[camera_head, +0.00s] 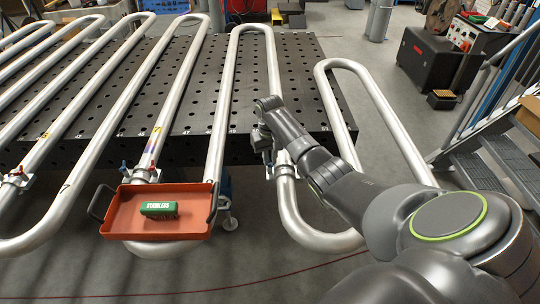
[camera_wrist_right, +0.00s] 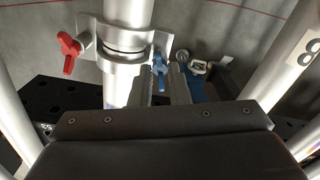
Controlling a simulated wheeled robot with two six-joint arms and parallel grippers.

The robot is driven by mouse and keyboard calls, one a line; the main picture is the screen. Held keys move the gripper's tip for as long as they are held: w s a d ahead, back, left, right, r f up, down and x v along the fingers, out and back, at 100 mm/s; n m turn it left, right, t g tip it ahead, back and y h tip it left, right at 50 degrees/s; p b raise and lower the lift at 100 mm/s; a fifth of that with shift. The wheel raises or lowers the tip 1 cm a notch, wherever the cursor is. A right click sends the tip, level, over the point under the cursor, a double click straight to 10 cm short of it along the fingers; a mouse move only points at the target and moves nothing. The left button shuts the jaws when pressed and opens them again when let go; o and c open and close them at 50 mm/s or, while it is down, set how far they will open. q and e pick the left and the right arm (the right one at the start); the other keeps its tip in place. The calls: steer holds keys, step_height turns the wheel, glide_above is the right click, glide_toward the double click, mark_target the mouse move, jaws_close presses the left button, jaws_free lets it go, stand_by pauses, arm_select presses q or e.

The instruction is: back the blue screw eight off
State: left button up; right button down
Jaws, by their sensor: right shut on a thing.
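My right gripper (camera_head: 264,143) reaches in from the right to a clamp on a steel tube by the table's front edge. In the right wrist view, a blue wing screw (camera_wrist_right: 159,68) sits on the right side of a grey clamp (camera_wrist_right: 124,45), between the fingers of my right gripper (camera_wrist_right: 164,84), which is shut on it. A red wing screw (camera_wrist_right: 68,52) stands on the clamp's left side, clear of the fingers. A label "8" (camera_wrist_right: 309,53) shows on the tube to the right. My arm and gripper hide most of this clamp in the head view. My left gripper is not in view.
Another clamp (camera_head: 146,175) with red and blue screws sits left of my gripper. Long serpentine tubes (camera_head: 225,95) cross the black perforated table (camera_head: 185,100). Metal stairs (camera_head: 505,170) stand right.

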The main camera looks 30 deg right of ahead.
steer(key=n+p, duration=0.1)
steer(key=n, duration=0.1)
steer(key=shift+r+n, duration=0.2)
steer(key=shift+n, duration=0.2)
steer(key=n+p, duration=0.1)
steer(key=n, duration=0.2)
steer(key=shift+n+p, duration=0.3)
steer(key=n, duration=0.3)
steer(key=shift+f+n+p, duration=0.1)
steer(key=shift+n+p, duration=0.2)
steer(key=shift+p, duration=0.05)
steer(key=n, duration=0.3)
steer(key=shift+n, duration=0.3)
steer(key=n, duration=0.3)
steer(key=shift+f+n+p, duration=0.1)
steer(key=shift+n+p, duration=0.2)
steer(key=n, duration=0.3)
steer(key=shift+s+n, duration=0.1)
steer(key=shift+n, duration=0.2)
steer(key=n, duration=0.3)
steer(key=shift+f+n, duration=0.15)
steer(key=shift+n, duration=0.25)
steer(key=n, duration=0.4)
steer(key=shift+s+a+n+b, duration=0.1)
steer(key=shift+n+b, duration=0.2)
